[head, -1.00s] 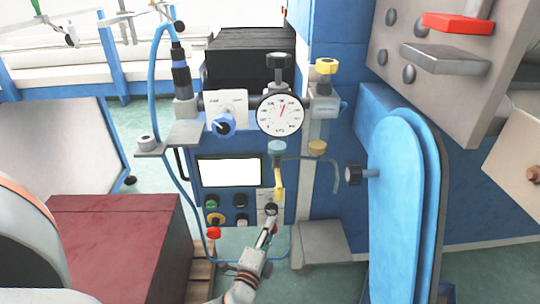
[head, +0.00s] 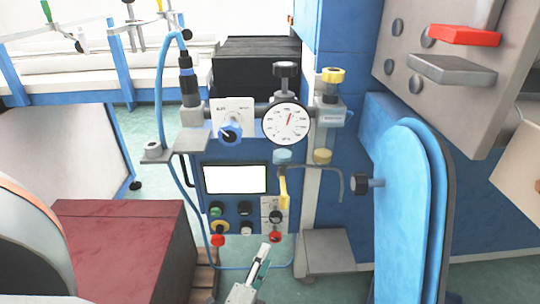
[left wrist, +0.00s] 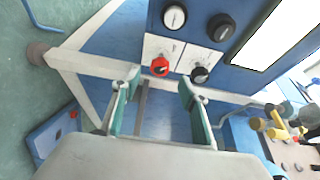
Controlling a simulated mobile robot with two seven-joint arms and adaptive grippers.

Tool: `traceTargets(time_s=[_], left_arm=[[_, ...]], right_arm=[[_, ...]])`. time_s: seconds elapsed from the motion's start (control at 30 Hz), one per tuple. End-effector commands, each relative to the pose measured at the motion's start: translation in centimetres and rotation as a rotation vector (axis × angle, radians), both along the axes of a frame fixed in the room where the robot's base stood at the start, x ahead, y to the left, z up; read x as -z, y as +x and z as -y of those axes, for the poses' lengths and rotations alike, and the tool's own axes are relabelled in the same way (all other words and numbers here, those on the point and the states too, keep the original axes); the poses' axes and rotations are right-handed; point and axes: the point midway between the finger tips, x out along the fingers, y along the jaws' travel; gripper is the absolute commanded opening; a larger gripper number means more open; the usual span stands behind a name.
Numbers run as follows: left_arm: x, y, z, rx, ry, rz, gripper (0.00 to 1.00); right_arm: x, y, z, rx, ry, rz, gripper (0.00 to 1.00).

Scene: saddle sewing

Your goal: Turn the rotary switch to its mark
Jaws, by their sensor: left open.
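On the blue control panel, a black knob (head: 275,216), which looks like the rotary switch, sits on a white plate above a red knob (head: 275,237). The left wrist view shows the black knob (left wrist: 200,74) and the red knob (left wrist: 160,67) side by side. My left gripper (head: 263,254) is below the panel in the head view. In the left wrist view its two fingers (left wrist: 159,82) are apart and empty. The red knob appears just beyond the gap, the black one near one fingertip. Neither knob's mark is readable. My right gripper is not in view.
A white screen (head: 235,179) and several buttons sit left of the knobs. A yellow lever (head: 283,190) hangs just above the black knob. A dark red block (head: 120,245) stands at lower left.

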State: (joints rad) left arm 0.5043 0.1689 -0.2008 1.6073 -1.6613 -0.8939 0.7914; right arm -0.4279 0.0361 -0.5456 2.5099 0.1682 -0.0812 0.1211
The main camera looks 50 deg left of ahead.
Motion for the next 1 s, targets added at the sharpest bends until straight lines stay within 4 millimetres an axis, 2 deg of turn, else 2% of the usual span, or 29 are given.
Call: traceTargets(time_s=[0.1,0.3,1.0], left_arm=[[0.0,-1.6,0.8,0.000,0.000,-0.001,0.44],[0.0,-2.8,1.4,-0.001,0.000,0.000,0.44],[-0.1,-2.7,1.5,-0.003,-0.040,0.003,0.44]], right_arm=[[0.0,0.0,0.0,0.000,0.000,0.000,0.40],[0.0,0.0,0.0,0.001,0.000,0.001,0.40],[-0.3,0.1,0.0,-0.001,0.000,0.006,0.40]])
